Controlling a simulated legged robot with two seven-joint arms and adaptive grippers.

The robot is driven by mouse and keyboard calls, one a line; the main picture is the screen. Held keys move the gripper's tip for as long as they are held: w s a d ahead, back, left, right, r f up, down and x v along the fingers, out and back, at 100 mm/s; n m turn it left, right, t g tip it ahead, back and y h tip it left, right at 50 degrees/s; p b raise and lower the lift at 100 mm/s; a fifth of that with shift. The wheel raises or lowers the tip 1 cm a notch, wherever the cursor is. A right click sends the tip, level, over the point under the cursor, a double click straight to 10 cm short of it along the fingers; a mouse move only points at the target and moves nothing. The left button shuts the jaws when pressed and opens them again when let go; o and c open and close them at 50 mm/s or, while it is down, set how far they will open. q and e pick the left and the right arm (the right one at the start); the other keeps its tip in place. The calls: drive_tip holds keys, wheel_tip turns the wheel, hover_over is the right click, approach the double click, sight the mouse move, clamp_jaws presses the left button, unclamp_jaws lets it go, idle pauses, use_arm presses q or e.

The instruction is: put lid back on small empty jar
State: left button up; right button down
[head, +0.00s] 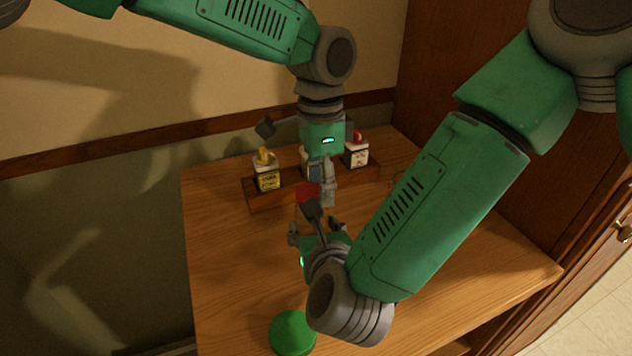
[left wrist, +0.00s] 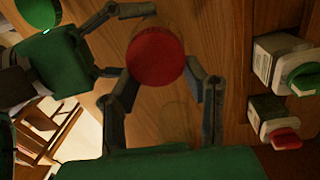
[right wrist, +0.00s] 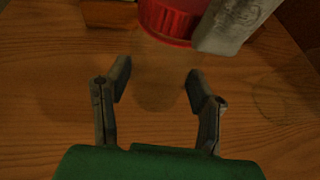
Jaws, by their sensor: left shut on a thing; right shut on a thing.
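A red lid (head: 307,190) is held by my left gripper (head: 322,192), which is shut on its rim; it also shows in the left wrist view (left wrist: 155,57). My right gripper (head: 316,230) is below and in front of it. The right wrist view shows a faint clear jar (right wrist: 160,82) between my right gripper's fingers (right wrist: 157,88), which are shut on it. The red lid (right wrist: 165,20) is over the jar's top end. I cannot tell whether the lid touches the rim. The jar is hard to make out in the head view.
A green lid (head: 292,333) lies at the table's front edge. Another clear round object (right wrist: 285,95) stands at the right. The left of the wooden table (head: 215,255) is clear.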

use_arm(q)
drive_tip(key=m, duration=0.5)
drive_tip(key=shift+s, duration=0.25)
use_arm(e)
drive_tip(key=shift+s+f, duration=0.15)
use_arm(q)
drive_tip(key=m, duration=0.4)
drive_tip(key=shift+s+a, duration=0.1)
drive_tip(key=shift+s, duration=0.15)
use_arm(e)
drive_tip(key=shift+a, duration=0.1)
use_arm(q)
drive_tip(key=o, duration=1.4)
drive_tip(key=shift+c, duration=0.2)
drive_tip(key=shift+s+r, duration=0.1)
wheel_tip(320, 180, up, 12)
drive_tip(key=w, duration=0.1)
